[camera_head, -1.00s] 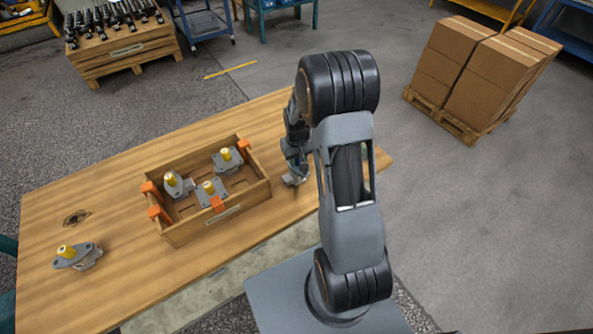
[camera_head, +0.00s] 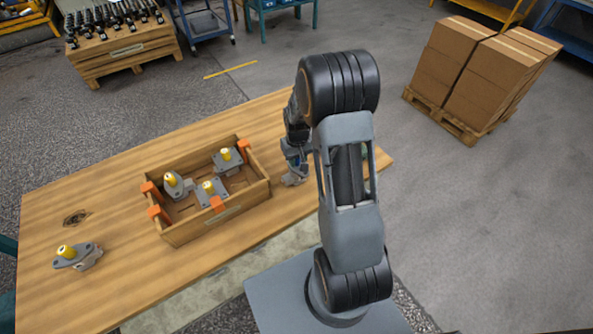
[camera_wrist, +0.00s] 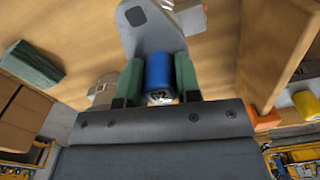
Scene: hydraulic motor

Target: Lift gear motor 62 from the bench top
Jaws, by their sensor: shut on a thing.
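In the wrist view, a gear motor with a grey flange plate (camera_wrist: 150,35) and a blue cap (camera_wrist: 159,72) stands between the green finger pads of my gripper (camera_wrist: 158,80). The number on the cap's silver end looks like 62. The fingers are shut on the blue cap from both sides. In the head view, my gripper (camera_head: 294,176) is low over the bench top (camera_head: 120,190), right of the wooden crate (camera_head: 215,228). My arm hides most of the held motor there, and I cannot tell whether it still touches the bench.
Another yellow-capped motor (camera_head: 76,256) lies at the bench's left end. A green block (camera_wrist: 32,63) shows in the wrist view. Boxes on a pallet (camera_head: 480,75) stand on the floor.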

